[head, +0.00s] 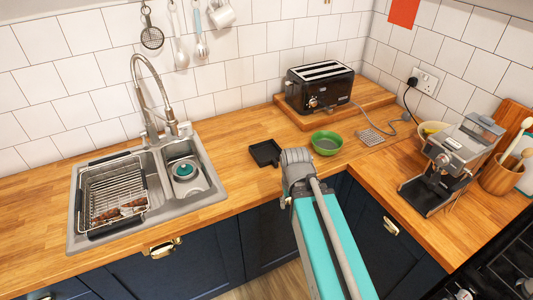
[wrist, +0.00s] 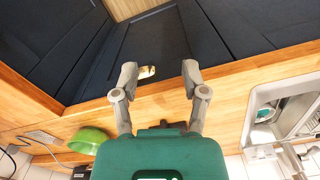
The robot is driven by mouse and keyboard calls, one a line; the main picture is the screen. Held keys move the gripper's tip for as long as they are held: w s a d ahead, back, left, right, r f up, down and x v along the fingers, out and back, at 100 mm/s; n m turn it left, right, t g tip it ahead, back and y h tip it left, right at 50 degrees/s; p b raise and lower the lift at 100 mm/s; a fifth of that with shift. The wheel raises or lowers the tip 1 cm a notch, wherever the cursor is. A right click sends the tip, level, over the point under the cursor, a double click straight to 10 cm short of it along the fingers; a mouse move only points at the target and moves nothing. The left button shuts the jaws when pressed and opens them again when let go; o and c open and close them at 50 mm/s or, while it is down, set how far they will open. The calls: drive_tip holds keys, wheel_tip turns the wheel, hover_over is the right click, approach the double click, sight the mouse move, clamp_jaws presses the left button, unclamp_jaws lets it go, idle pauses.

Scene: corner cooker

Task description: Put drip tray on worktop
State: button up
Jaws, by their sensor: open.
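A shallow black square tray, which looks like the drip tray (head: 265,152), lies flat on the wooden worktop (head: 236,180), between the sink and a green bowl. My gripper (head: 297,160) is just right of the tray in the head view, near the worktop's front edge, apart from the tray. In the wrist view my gripper (wrist: 159,72) has its two fingers spread wide with nothing between the tips. A dark piece, probably the tray (wrist: 166,126), shows between the finger bases there, mostly hidden by my gripper's body.
The green bowl (head: 326,143) stands close behind my gripper. A metal grid (head: 370,137) lies by the toaster (head: 320,87). A coffee machine (head: 455,160) stands at the right, and the sink (head: 200,200) with a dish rack is left. Worktop between sink and tray is clear.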

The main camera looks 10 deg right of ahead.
drive_tip(key=o, duration=0.4)
drive_tip(key=shift+w, duration=0.15)
drive_tip(key=shift+c, duration=0.2)
drive_tip(key=shift+o, duration=0.7)
drive_tip(key=shift+w, duration=0.25)
wheel_tip(320, 180, up, 5)
drive_tip(key=n+p, duration=0.5)
drive_tip(key=n, duration=1.7)
hover_over(275, 161)
drive_tip(key=shift+w+d+f, duration=0.1)
drive_tip(key=shift+f, duration=0.1)
drive_tip(key=shift+f+b, duration=0.15)
drive_tip(key=shift+b, duration=0.2)
wheel_tip(275, 161, down, 8)
drive_tip(key=b, duration=0.8)
drive_tip(key=shift+f, duration=0.2)
